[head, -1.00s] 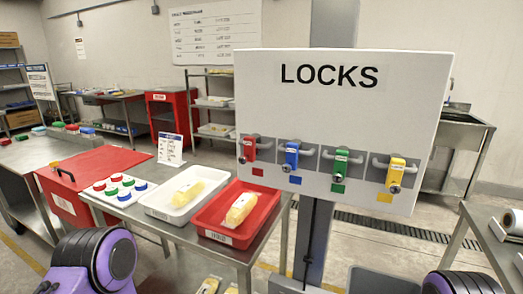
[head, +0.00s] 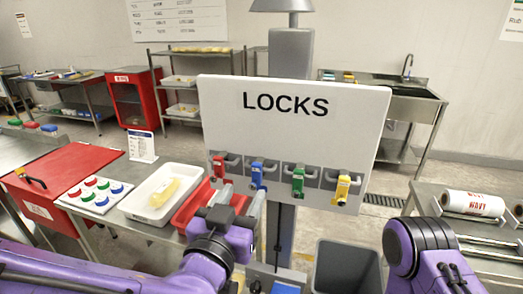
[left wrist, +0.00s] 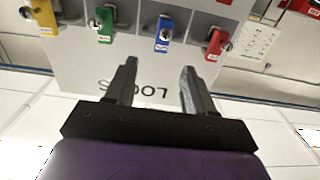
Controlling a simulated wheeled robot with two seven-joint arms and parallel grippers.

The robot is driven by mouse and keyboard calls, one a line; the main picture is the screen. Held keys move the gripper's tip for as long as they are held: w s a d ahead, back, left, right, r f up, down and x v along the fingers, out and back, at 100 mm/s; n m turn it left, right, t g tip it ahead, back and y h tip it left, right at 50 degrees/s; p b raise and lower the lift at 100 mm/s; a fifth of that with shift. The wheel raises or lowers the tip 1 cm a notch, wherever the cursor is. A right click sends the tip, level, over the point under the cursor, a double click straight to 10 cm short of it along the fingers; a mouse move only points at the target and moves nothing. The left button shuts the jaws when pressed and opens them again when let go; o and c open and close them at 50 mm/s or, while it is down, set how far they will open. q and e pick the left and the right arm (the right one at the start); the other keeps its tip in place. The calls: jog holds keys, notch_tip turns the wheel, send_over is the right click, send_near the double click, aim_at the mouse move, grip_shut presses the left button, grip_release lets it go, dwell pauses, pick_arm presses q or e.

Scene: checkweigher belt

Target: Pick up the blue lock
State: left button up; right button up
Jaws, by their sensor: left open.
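The blue lock (head: 257,172) hangs on the lower part of the white LOCKS board (head: 300,130), between the red lock (head: 219,167) and the green lock (head: 298,180). My left gripper (head: 240,192) is open and empty, just below and in front of the red and blue locks. In the left wrist view, which is upside down, the blue lock (left wrist: 163,33) lies beyond the gap between the fingertips (left wrist: 157,68), apart from them. My right gripper is out of view; part of my right arm shows at the lower right.
The yellow lock (head: 343,188) hangs at the right end of the row. A red tray (head: 186,215) and a white tray (head: 140,205) lie on the table left of the board. A grey bin (head: 347,268) stands below it. A roll rack (head: 470,205) is at the right.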

aim_at(256, 171)
pick_arm(q)
jog(key=p+x, duration=0.3)
jog(key=x, duration=0.4)
jog(key=shift+w, duration=0.35)
jog(key=shift+w+d+f, duration=0.15)
jog(key=shift+w, duration=0.1)
jog(key=shift+s, duration=0.1)
grip_shut()
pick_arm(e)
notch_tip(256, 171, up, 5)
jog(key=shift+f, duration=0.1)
